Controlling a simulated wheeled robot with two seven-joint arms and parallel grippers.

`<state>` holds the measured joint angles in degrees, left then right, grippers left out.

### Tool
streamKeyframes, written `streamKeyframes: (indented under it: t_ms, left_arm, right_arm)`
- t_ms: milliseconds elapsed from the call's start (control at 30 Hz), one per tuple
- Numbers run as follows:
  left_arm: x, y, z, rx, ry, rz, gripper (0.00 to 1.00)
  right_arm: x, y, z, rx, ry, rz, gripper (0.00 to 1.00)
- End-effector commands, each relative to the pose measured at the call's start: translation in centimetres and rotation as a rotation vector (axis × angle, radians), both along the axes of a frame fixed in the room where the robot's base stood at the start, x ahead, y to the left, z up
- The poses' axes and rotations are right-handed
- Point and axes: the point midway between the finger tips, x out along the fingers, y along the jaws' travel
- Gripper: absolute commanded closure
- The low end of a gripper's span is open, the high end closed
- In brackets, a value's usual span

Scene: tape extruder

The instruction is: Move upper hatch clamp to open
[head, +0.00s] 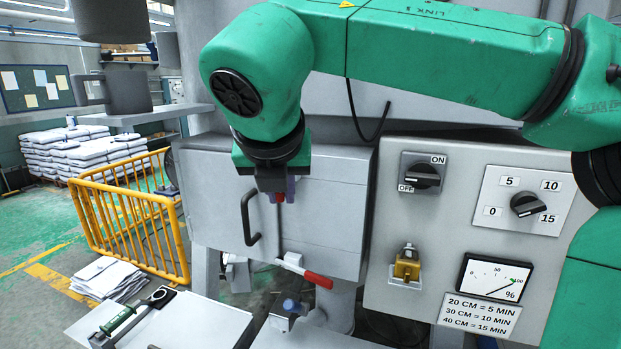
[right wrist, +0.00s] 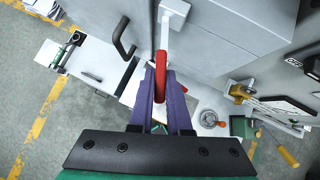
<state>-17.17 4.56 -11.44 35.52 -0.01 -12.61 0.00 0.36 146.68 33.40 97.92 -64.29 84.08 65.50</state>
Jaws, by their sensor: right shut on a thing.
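The upper hatch clamp shows as a red handle (head: 280,198) on the grey hatch (head: 335,190), mostly hidden by my right gripper (head: 278,192) in the head view. In the right wrist view its red handle (right wrist: 161,72) lies between the purple fingers of my right gripper (right wrist: 163,100), which are shut on it. A white clamp bar (right wrist: 171,12) runs from the handle toward the hatch face. A lower clamp with a red handle (head: 318,280) sits at the hatch's bottom edge. My left gripper is not in view.
A black hatch handle (head: 251,228) is just left of the gripper. A control panel (head: 385,230) with knobs, a yellow switch (head: 407,265) and a gauge (head: 495,278) stands to the right. A yellow barrier (head: 130,220) is at the left.

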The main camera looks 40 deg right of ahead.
Motion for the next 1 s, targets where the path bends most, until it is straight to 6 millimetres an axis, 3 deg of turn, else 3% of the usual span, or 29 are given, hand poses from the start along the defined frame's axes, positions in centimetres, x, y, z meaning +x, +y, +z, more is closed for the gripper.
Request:
streamKeyframes:
  t_ms: [100, 633, 867, 900, 967, 1000]
  left_arm:
    - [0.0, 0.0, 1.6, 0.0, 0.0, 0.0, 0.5]
    - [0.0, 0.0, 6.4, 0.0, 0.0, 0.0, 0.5]
    - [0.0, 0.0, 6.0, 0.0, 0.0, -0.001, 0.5]
    - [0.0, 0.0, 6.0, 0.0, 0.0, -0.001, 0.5]
    - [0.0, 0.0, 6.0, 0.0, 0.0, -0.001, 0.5]
    - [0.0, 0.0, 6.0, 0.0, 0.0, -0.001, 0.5]
  right_arm:
    - [0.3, 0.2, 0.4, -0.003, 0.011, -0.045, 1.0]
    - [1.5, 1.4, 0.4, -0.003, 0.01, -0.261, 1.0]
    - [1.5, 1.4, -0.1, -0.002, 0.003, -0.273, 1.0]
    - [1.5, 1.4, -0.1, -0.003, 0.003, -0.272, 0.73]
    - [1.5, 1.4, -0.1, -0.003, 0.003, -0.272, 0.51]
    - [1.5, 1.5, 0.0, -0.001, 0.004, -0.271, 0.5]
